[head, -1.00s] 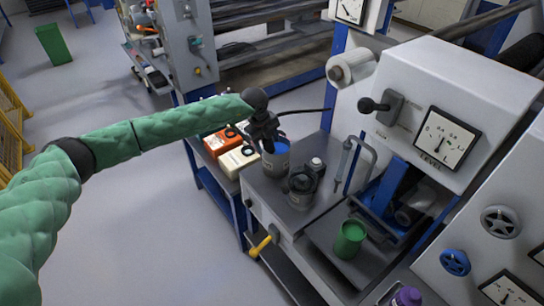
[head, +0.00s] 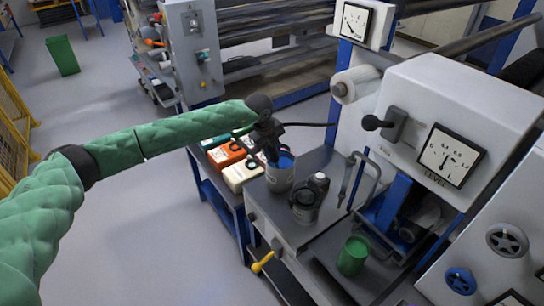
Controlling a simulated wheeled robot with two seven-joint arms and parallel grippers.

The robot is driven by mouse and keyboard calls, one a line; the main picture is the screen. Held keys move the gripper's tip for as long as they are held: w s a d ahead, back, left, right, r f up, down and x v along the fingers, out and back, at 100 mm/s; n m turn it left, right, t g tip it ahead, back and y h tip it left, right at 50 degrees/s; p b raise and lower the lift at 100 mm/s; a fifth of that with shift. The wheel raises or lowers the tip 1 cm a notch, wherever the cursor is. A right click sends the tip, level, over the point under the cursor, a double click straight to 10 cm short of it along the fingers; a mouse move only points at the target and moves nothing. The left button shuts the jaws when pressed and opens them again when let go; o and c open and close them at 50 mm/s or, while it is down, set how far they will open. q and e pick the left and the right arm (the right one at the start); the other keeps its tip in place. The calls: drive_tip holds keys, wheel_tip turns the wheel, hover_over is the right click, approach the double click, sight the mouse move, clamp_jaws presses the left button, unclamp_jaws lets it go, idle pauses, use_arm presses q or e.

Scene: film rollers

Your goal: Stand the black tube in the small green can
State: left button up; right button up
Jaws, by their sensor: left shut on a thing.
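The small green can (head: 353,256) stands upright on the dark tray area at the lower right of the head view, its open top showing green inside. My left gripper (head: 272,146) is above the grey can with a blue inside (head: 279,178), left of and behind the green can. The gripper is shut on a dark thing that looks like the black tube (head: 273,155). The tube's lower part reaches down to the grey can's mouth; its end is hidden there, and dark fingers make its outline hard to separate. My right gripper is not in view.
A dark container (head: 305,207) and a small black bottle with a pale cap (head: 319,183) stand between the grey can and the green can. A bent grey handle (head: 352,180) rises behind them. The machine with the level gauge (head: 450,155) bounds the right side.

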use_arm(q)
drive_tip(key=v, duration=0.3)
drive_tip(key=d+v, duration=0.1)
drive_tip(key=v, duration=0.1)
drive_tip(key=shift+w, duration=0.3)
drive_tip(key=v, duration=0.2)
drive_tip(key=shift+w+d+r, duration=0.15)
drive_tip(key=shift+w+r, duration=0.05)
drive_tip(key=shift+r, duration=0.15)
drive_tip(key=w+d+p+v, duration=0.1)
drive_tip(key=w+d+v, duration=0.1)
drive_tip(key=v, duration=1.2)
drive_tip(key=shift+d+r+p, duration=0.3)
drive_tip(key=shift+d+r, duration=0.05)
drive_tip(key=shift+r, duration=0.05)
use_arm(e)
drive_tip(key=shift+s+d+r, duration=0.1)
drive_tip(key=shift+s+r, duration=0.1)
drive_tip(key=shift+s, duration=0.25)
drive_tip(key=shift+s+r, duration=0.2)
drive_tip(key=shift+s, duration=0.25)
